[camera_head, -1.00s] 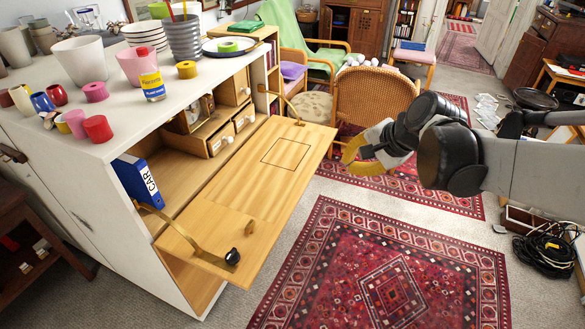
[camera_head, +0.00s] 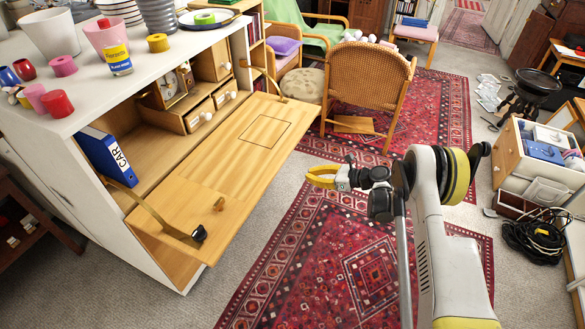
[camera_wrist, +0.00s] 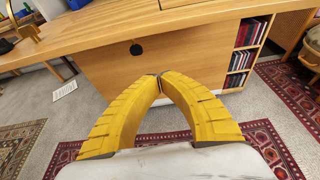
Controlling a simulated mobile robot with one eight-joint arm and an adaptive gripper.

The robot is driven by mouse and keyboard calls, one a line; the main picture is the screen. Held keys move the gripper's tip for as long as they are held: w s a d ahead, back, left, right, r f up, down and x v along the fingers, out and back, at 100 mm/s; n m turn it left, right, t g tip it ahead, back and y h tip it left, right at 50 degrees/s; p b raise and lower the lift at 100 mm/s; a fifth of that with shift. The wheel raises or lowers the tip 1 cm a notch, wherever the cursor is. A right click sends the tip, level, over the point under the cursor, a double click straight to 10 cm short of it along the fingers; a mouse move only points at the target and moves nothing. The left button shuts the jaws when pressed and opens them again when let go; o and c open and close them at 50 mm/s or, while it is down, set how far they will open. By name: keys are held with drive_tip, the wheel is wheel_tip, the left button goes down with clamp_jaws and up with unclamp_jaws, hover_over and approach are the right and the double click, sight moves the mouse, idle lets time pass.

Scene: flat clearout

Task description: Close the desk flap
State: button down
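The desk flap (camera_head: 228,164) is a light wooden board, folded down and open, standing out about level from the white cabinet (camera_head: 60,165). The flap's front edge (camera_wrist: 150,27) crosses the top of that view.
A blue binder (camera_head: 106,155) and small drawers (camera_head: 200,115) stand inside the cabinet. Cups and pots crowd its top. A wicker chair (camera_head: 372,85) stands beyond my gripper. A bookshelf (camera_wrist: 244,50) adjoins the cabinet. The patterned rug (camera_head: 330,265) before the flap is clear.

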drive_tip(key=b+x, duration=0.4)
drive_tip(key=x, duration=0.5)
drive_tip(key=shift+w+a+r, duration=0.1)
drive_tip(key=shift+a+r, duration=0.05)
drive_tip(key=shift+r, duration=0.8)
drive_tip(key=shift+a+r, duration=0.2)
drive_tip(key=shift+r, duration=0.7)
